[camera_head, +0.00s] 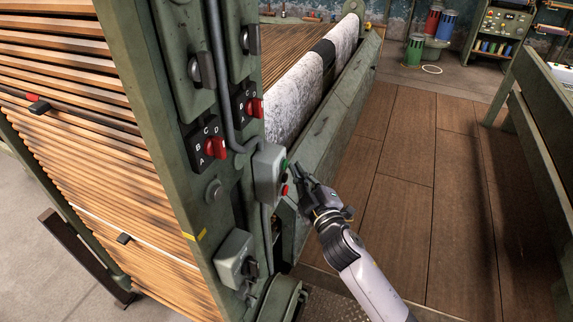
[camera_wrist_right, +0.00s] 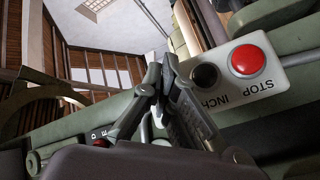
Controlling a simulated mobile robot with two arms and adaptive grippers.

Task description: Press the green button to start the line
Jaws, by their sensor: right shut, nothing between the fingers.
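A grey button box (camera_head: 267,174) is fixed to the green machine post. On its right face a green button (camera_head: 284,164) shows above a red button (camera_head: 284,189). In the right wrist view the box (camera_wrist_right: 270,83) carries a red button (camera_wrist_right: 247,61) labelled STOP and a black button (camera_wrist_right: 205,76) labelled INCH. The green button does not show there; my fingers cover that end of the box. My right gripper (camera_head: 298,172) is shut and empty, its tips close beside the buttons. Whether they touch the green button I cannot tell. My left gripper is out of view.
Red rotary switches (camera_head: 215,147) and a lower grey switch box (camera_head: 235,259) sit on the post (camera_head: 160,110). A roll of speckled cloth (camera_head: 297,100) lies behind. Wooden floor (camera_head: 400,190) is clear to the right, up to a green bench (camera_head: 540,125).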

